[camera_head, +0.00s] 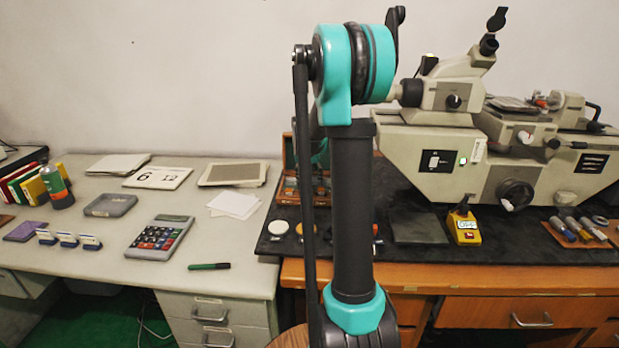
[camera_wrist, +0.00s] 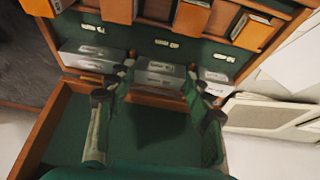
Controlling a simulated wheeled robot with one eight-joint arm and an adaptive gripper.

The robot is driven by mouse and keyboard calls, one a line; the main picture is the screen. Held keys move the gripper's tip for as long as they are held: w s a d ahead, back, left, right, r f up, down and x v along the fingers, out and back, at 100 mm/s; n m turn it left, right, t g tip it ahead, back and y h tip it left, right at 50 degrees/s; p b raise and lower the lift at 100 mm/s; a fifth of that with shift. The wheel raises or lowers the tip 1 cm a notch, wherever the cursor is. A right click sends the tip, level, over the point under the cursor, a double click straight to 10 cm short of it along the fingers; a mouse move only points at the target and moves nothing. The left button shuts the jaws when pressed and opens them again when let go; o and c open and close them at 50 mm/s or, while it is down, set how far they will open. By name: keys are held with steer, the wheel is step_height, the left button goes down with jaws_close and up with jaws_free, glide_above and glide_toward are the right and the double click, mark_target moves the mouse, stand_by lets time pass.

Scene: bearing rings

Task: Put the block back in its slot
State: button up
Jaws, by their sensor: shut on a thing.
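In the wrist view my gripper (camera_wrist: 157,84) is shut on a grey metal block (camera_wrist: 160,72), with one finger on each side of it. The block is at the row of slots in a wooden case with green lining (camera_wrist: 60,128). From this angle I cannot tell whether it is seated or just above its slot. Another grey block (camera_wrist: 90,60) sits to its left and a smaller one (camera_wrist: 214,84) to its right. In the head view the case (camera_head: 288,186) stands at the bench's left end, partly behind my arm; the gripper and held block are hidden there.
Orange-brown blocks (camera_wrist: 191,17) stand in the case's other row. A beige measuring machine (camera_head: 440,155) stands right of my arm. A yellow device (camera_head: 464,228) and a dark flat plate (camera_head: 418,228) lie on the black mat. White papers (camera_head: 234,204) lie left of the case.

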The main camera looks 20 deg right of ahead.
steer(key=shift+f, duration=0.2)
steer(key=o, duration=1.6)
steer(key=shift+r, duration=4.25)
